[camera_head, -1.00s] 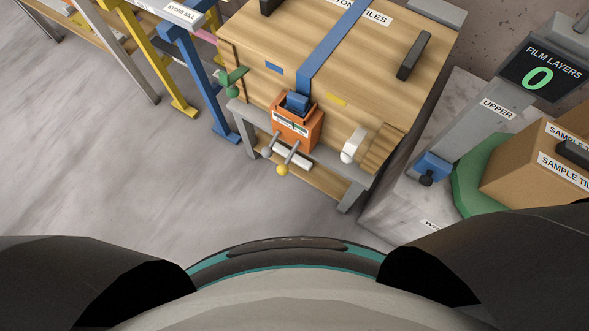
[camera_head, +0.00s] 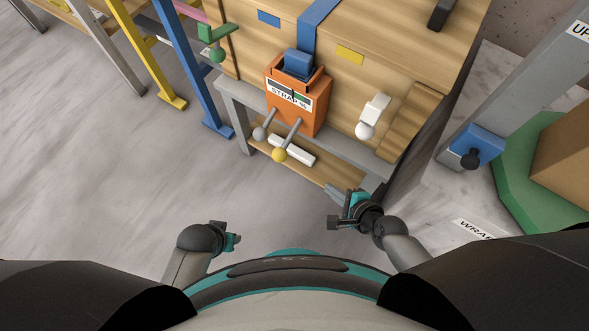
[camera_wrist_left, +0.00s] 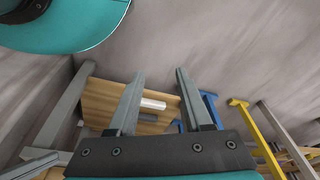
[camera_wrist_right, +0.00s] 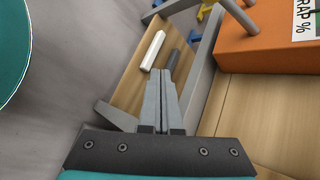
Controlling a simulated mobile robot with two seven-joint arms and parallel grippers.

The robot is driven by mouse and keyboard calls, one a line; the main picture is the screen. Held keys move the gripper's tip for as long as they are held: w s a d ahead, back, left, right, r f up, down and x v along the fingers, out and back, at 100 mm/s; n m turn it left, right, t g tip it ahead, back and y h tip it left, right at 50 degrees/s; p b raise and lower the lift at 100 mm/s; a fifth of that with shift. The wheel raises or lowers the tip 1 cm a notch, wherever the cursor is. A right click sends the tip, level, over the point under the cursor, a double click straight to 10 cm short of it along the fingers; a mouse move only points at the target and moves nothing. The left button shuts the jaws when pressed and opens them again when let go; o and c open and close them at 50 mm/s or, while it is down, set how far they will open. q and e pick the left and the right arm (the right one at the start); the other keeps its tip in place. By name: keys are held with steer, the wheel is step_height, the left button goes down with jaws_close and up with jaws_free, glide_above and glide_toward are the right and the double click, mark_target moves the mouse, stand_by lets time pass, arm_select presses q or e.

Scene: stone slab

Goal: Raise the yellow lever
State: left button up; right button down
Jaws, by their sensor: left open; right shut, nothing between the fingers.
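The yellow lever, a grey rod with a yellow ball (camera_head: 280,154), points down and forward from the orange strap box (camera_head: 300,105) on the wooden crate's front. A similar grey-knobbed lever (camera_head: 260,133) hangs just left of it. My right gripper (camera_head: 335,202) is shut and empty, below and right of the yellow ball and apart from it. Its closed fingers show in the right wrist view (camera_wrist_right: 160,88), over the bench's lower shelf. My left gripper (camera_head: 232,235) is lower left of the lever, near my body. Its fingers stand apart and empty in the left wrist view (camera_wrist_left: 160,78).
The wooden crate (camera_head: 390,40) stands on a grey-framed bench (camera_head: 233,92) with a lower shelf holding a white bar (camera_head: 292,150). A green handle (camera_head: 217,45) and a white handle (camera_head: 372,118) flank the orange box. A grey post (camera_head: 515,85) rises at right.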

mark_target(289, 139)
arm_select(q)
steer(key=w+b, duration=0.1)
steer(key=b, duration=0.2)
steer(key=shift+w+d+r, duration=0.1)
steer(key=shift+w+r, duration=0.1)
steer(key=shift+w, duration=0.2)
arm_select(e)
steer(key=a+m, duration=0.1)
steer(key=w+a+r+m+t+y, duration=0.1)
steer(key=w+a+r+m, duration=0.1)
steer(key=m, duration=0.1)
steer(key=shift+w+y, duration=0.25)
steer(key=shift+y, duration=0.15)
steer(key=shift+w+f, duration=0.1)
arm_select(q)
step_height(289, 139, up, 6)
steer(key=w+t+b, duration=0.1)
steer(key=w+b, duration=0.1)
steer(key=b, duration=0.1)
steer(key=shift+w+d, duration=0.15)
steer(key=shift+d, duration=0.05)
arm_select(e)
steer(key=w+a+f, duration=0.2)
steer(key=w+a, duration=0.4)
steer(key=shift+a, duration=0.35)
steer(key=shift+w, duration=0.1)
arm_select(q)
steer(key=shift+r, duration=0.1)
arm_select(e)
steer(key=shift+r, duration=0.15)
